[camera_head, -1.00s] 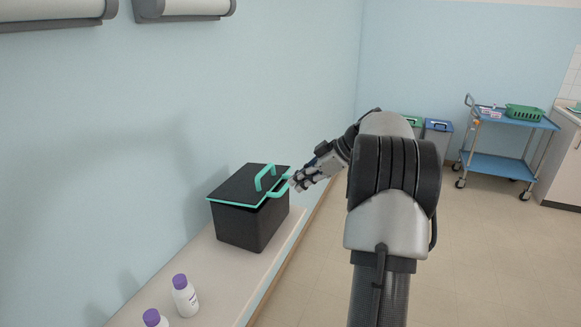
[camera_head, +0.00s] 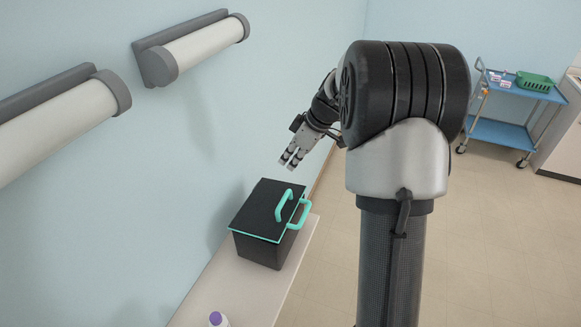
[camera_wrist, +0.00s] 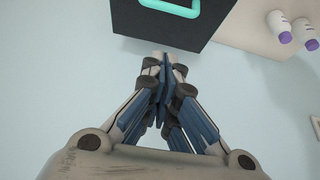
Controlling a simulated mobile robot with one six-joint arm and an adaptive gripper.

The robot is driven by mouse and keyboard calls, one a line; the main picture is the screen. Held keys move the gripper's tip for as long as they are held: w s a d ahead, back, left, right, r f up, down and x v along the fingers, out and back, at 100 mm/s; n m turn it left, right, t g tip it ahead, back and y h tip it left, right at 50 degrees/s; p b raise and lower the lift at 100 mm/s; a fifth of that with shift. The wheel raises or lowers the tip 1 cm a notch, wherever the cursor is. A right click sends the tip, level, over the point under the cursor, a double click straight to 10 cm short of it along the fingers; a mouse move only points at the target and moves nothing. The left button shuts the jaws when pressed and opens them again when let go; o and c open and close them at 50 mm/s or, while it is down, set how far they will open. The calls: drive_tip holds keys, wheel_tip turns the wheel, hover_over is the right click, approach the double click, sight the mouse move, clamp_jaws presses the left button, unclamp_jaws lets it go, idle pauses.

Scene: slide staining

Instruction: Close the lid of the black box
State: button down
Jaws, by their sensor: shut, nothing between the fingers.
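The black box (camera_head: 262,252) stands on a pale ledge against the wall. Its black lid (camera_head: 262,205), edged in teal, lies flat across the top, and I see no clear gap under it. A teal handle (camera_head: 283,204) stands on the lid and another teal handle (camera_head: 304,214) juts from the right side. My gripper (camera_head: 287,164) is above and beyond the far edge of the box, apart from it, with fingers shut and empty. In the wrist view, the dark box (camera_wrist: 165,28) lies beyond my closed fingertips (camera_wrist: 164,58), with part of a teal handle showing.
A purple-capped bottle (camera_head: 218,319) stands on the ledge (camera_head: 232,285) in front of the box; two such bottles show in the wrist view (camera_wrist: 281,27). Wall-mounted rollers (camera_head: 195,50) hang at upper left. A blue trolley (camera_head: 500,132) stands far right, with open floor between.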

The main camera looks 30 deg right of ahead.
hover_over(286, 195)
drive_tip(key=a, duration=0.3)
wheel_tip(286, 195, down, 8)
drive_tip(key=f, duration=0.2)
drive_tip(key=f+p, duration=0.1)
drive_tip(key=shift+d+f, duration=0.35)
drive_tip(key=shift+d, duration=0.05)
drive_tip(key=shift+s+d+f, duration=0.1)
drive_tip(key=shift+s+f, duration=0.05)
drive_tip(key=shift+f, duration=0.35)
drive_tip(key=b, duration=0.1)
drive_tip(key=f+b, duration=0.1)
drive_tip(key=b, duration=0.2)
drive_tip(key=shift+s+d+f, duration=0.25)
drive_tip(key=shift+d+f, duration=0.05)
drive_tip(key=b, duration=0.3)
drive_tip(key=shift+s+d+f, duration=0.2)
drive_tip(key=shift+s+f, duration=0.15)
drive_tip(key=shift+r, duration=0.15)
